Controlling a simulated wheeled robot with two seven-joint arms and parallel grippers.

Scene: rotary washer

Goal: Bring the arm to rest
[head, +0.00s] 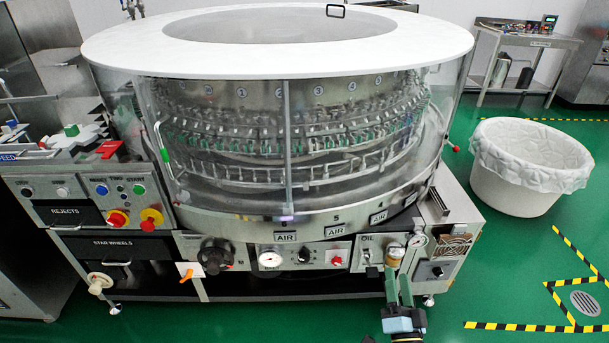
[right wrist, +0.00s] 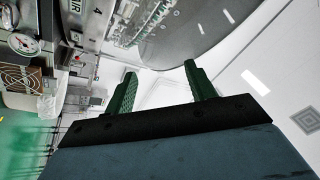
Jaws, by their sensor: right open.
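My right gripper (head: 398,285) has green fingers and reaches up from the bottom of the head view. It is in front of the lower right panel of the rotary washer (head: 275,50), below the oil gauge (head: 394,254). In the right wrist view its two green fingers (right wrist: 160,80) stand apart with nothing between them. The washer's clear guard and panel show beyond the fingers there. I cannot tell from these views whether the fingers touch the panel. My left gripper is not in view.
A lined white bin (head: 520,190) stands on the green floor at the right. Yellow-black floor tape (head: 520,327) and a drain (head: 585,303) lie at the lower right. A steel table (head: 525,40) is at the back right. A control panel (head: 100,195) fronts the left side.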

